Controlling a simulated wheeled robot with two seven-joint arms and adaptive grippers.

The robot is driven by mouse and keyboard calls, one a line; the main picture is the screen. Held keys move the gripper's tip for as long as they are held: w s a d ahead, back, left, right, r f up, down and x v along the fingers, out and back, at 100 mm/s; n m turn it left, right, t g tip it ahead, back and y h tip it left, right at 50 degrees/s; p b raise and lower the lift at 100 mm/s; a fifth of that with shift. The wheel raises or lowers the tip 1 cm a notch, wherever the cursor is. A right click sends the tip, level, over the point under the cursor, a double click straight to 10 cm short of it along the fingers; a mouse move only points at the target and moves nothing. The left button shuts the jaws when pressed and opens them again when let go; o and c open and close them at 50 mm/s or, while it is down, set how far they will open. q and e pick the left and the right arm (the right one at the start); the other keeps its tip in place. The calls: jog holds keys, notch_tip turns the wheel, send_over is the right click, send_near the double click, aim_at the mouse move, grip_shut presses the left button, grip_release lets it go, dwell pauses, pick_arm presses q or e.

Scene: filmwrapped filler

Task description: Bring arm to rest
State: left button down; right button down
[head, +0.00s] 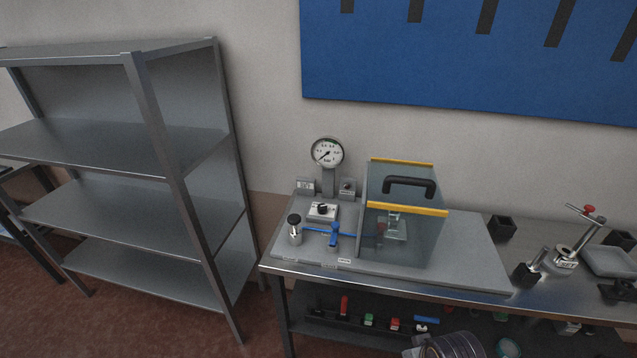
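Neither of my grippers and neither of my arms shows in the head view. A metal workbench (475,296) stands right of centre. On it lies a grey base plate (470,250) that carries a test rig. The rig has a round pressure gauge (327,152), a small knob box (322,211), a blue-handled valve (334,234) and a clear guard box (405,218) with a black handle and yellow edges. The guard covers a small metal fixture, seen dimly through it.
An empty grey shelf rack (110,150) stands at the left. A metal stand with a red knob (588,210), a black block (501,228) and a grey tray (610,261) sit at the bench's right. Several small coloured parts lie on the lower shelf. A blue board (450,70) hangs behind.

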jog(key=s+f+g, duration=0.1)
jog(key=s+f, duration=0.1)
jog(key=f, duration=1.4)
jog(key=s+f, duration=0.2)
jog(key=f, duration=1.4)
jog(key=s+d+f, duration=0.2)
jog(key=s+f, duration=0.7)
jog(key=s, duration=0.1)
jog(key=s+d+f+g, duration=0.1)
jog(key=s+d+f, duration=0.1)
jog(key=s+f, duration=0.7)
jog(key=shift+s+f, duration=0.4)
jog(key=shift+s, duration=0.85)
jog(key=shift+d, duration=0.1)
